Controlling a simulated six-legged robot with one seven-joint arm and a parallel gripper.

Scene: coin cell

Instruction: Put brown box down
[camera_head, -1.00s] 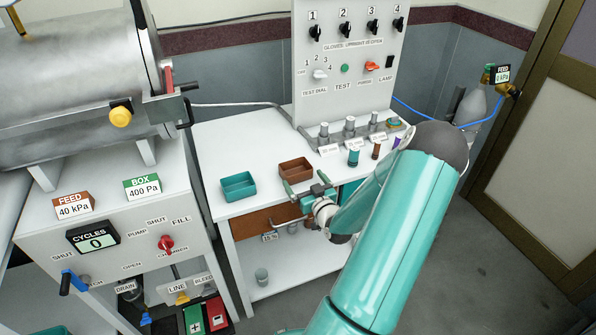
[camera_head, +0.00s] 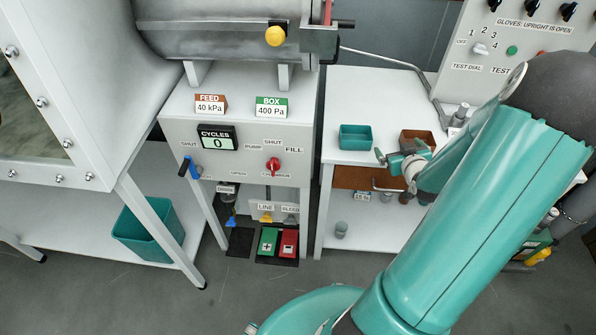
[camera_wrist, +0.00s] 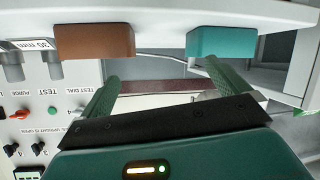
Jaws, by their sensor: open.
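The brown box (camera_head: 425,136) is a small open tray standing on the white bench, right of a similar teal box (camera_head: 355,137). My gripper (camera_head: 398,150) is open and empty at the bench's front edge, in front of the brown box and partly covering it. The wrist view is upside down. There the brown box (camera_wrist: 95,42) and the teal box (camera_wrist: 221,42) rest on the bench beyond my spread green fingers (camera_wrist: 160,82). The gap between the fingers shows no object held. The brown box appears upright and apart from the fingers.
A control cabinet (camera_head: 180,135) with valves stands to the left. A switch panel (camera_head: 510,30) rises behind. Pedals (camera_head: 268,241) lie on the floor.

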